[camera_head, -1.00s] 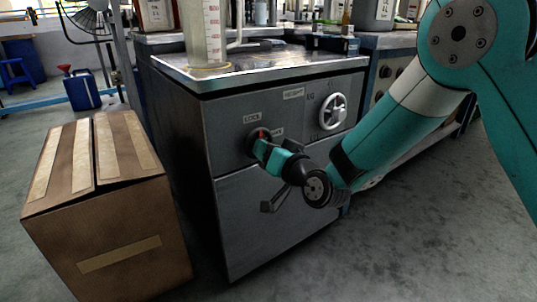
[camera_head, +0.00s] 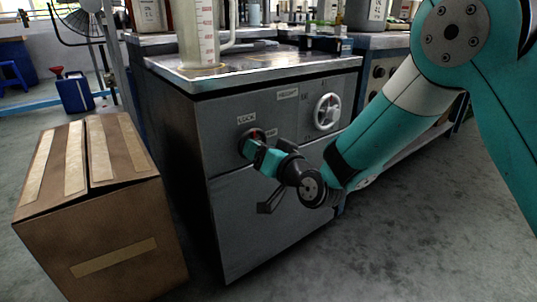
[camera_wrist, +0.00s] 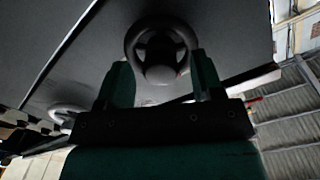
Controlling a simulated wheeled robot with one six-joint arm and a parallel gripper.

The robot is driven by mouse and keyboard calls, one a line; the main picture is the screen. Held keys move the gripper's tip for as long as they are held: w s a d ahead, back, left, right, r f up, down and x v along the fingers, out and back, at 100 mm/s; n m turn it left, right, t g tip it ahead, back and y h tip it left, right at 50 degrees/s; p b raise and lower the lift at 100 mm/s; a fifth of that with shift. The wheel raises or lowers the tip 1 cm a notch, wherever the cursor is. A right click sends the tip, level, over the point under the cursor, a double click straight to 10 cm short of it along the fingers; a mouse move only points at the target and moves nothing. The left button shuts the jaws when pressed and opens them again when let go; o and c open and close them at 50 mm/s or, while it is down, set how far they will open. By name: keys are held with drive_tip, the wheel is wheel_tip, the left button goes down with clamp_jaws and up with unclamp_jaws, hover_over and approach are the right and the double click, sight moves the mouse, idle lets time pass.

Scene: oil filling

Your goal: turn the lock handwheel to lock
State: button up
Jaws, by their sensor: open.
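The lock handwheel is a small dark wheel (camera_head: 251,141) on the front of the grey cabinet (camera_head: 225,110), below a label reading LOCK (camera_head: 246,119). A bit of red shows on it. In the wrist view the dark handwheel (camera_wrist: 160,45) is straight ahead, with its rim and round hub clear. My gripper (camera_head: 258,150) is in front of it and hides part of it in the head view. In the wrist view my gripper (camera_wrist: 160,80) is open, with one finger on each side of the hub. I cannot tell whether the fingers touch the wheel.
A cardboard box (camera_head: 95,205) stands on the floor at the left. A measuring cylinder (camera_head: 200,35) stands on the cabinet top. Floor at the right is clear.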

drive_tip(key=b+v, duration=1.4)
drive_tip(key=v, duration=0.3)
drive_tip(key=shift+s+d, duration=0.1)
drive_tip(key=shift+s, duration=0.1)
drive_tip(key=s+d+r+n+g+h+p, duration=0.3)
drive_tip(key=s+r+g+p, duration=0.5)
drive_tip(key=p, duration=0.5)
drive_tip(key=s+d+r+n+g+h+p, duration=0.25)
drive_tip(key=s+r+g+p, duration=0.35)
drive_tip(key=s+r+p, duration=0.5)
wheel_tip(320, 180, up, 33)
drive_tip(key=p, duration=3.8)
drive_tip(key=shift+h, duration=0.35)
